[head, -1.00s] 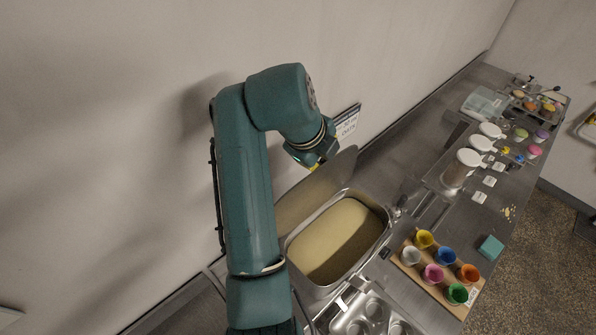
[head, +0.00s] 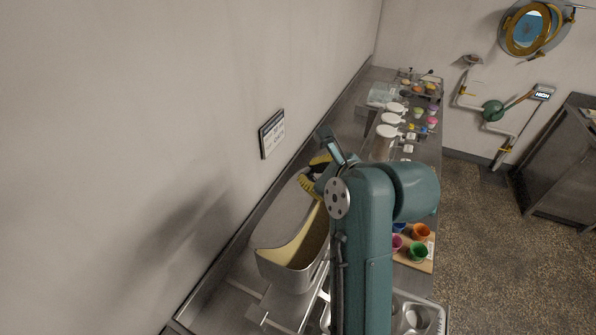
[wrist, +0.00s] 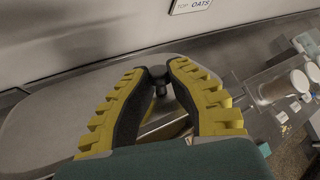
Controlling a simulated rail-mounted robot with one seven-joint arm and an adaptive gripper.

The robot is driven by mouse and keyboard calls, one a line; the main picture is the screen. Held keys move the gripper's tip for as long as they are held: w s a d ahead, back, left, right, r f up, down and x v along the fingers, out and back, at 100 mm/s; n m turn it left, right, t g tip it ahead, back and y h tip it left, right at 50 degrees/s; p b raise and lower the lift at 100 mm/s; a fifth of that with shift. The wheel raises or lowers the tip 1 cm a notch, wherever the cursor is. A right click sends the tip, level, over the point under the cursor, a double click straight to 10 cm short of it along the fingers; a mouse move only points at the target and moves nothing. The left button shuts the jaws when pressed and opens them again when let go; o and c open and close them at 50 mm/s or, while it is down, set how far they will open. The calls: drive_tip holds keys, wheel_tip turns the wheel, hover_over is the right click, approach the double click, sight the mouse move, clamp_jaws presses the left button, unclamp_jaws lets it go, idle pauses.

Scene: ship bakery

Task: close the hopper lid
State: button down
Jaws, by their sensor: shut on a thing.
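The grey metal hopper (head: 284,276) stands on the counter by the wall, with pale yellow contents inside. Its lid (head: 284,212) is tilted partway down over it, and the contents show through a gap along the front and right side. My gripper (head: 318,178) is at the lid's far end, partly hidden by my arm in the head view. In the wrist view my yellow-and-black fingers (wrist: 159,72) are shut on a dark round knob (wrist: 158,88) on the lid (wrist: 60,112).
Colored cups (head: 419,232) stand right of my arm, and a muffin tin (head: 415,316) lies in front. White-lidded jars (head: 388,131) and small bowls are farther back. A wall sign (head: 272,134) hangs above the counter.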

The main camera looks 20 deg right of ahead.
sight(327, 211)
drive_tip(key=f, duration=0.1)
drive_tip(key=s+d+f+t, duration=0.1)
drive_tip(key=f+m+t+y+b, duration=0.1)
drive_tip(key=shift+s+d+f, duration=0.3)
drive_tip(key=shift+s+f, duration=0.1)
drive_tip(key=shift+s+d+f+m+t+y+p, duration=0.3)
drive_tip(key=shift+s+f+t+y+p, duration=0.2)
drive_tip(key=shift+f+t, duration=0.2)
drive_tip(key=shift+s+d+f+p, duration=0.1)
drive_tip(key=shift+f+p, duration=0.3)
drive_tip(key=shift+f, duration=0.15)
drive_tip(key=shift+s+d+f+p, duration=0.1)
drive_tip(key=shift+f+p, duration=0.25)
drive_tip(key=shift+f, duration=0.35)
drive_tip(key=c, duration=1.2)
unclamp_jaws()
drive_tip(key=shift+w, duration=0.1)
drive_tip(key=shift+o, duration=0.2)
drive_tip(key=v, duration=1.2)
drive_tip(key=shift+r, duration=0.4)
